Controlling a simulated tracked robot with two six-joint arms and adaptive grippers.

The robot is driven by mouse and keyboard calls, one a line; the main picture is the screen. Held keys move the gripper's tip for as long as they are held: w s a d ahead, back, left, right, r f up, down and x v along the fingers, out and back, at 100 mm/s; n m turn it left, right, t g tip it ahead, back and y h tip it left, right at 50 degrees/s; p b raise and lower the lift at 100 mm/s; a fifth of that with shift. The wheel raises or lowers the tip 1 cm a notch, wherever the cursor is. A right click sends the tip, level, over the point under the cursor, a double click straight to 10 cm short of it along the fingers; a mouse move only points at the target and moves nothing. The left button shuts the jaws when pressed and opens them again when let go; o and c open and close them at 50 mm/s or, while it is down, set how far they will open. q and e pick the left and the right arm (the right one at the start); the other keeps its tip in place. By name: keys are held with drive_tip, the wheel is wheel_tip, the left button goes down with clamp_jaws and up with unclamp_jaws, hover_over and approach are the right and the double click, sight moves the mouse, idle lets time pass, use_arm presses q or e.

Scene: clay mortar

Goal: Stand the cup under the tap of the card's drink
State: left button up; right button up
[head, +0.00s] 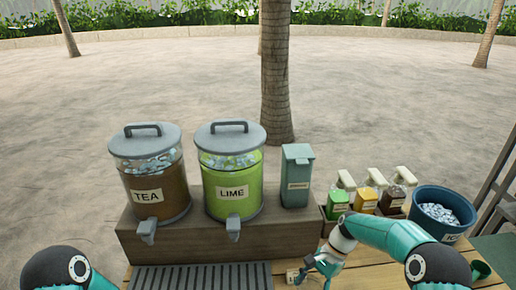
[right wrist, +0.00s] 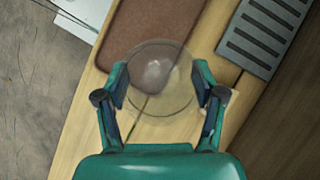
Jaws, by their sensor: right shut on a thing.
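The clear cup (right wrist: 160,72) sits between the two fingers of my right gripper (right wrist: 155,88) in the right wrist view, and the gripper is shut on it. In the head view my right gripper (head: 318,266) is low, right of the slatted drip tray; the cup is hard to make out there. The tea dispenser (head: 150,182) has a grey tap (head: 147,231). The lime dispenser (head: 232,185) has its own tap (head: 233,227). A small pale label or card (head: 292,276) lies left of my right gripper; its writing is too small to read. My left gripper is out of view.
The drip tray (head: 200,278) lies before the wooden riser (head: 270,232), and shows in the right wrist view (right wrist: 262,38). A brown tray (right wrist: 135,35) lies beyond the cup there. A grey-green box (head: 297,178), several bottles and an ice bucket (head: 420,222) stand right.

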drive_tip(key=s+d+r+n+g+h, duration=0.3)
drive_tip(key=d+r+n+h, duration=0.1)
drive_tip(key=n, duration=0.7)
drive_tip(key=shift+s+d+h, duration=0.35)
drive_tip(key=shift+d+h, duration=0.25)
drive_tip(key=shift+h, duration=0.2)
drive_tip(key=shift+f, duration=0.1)
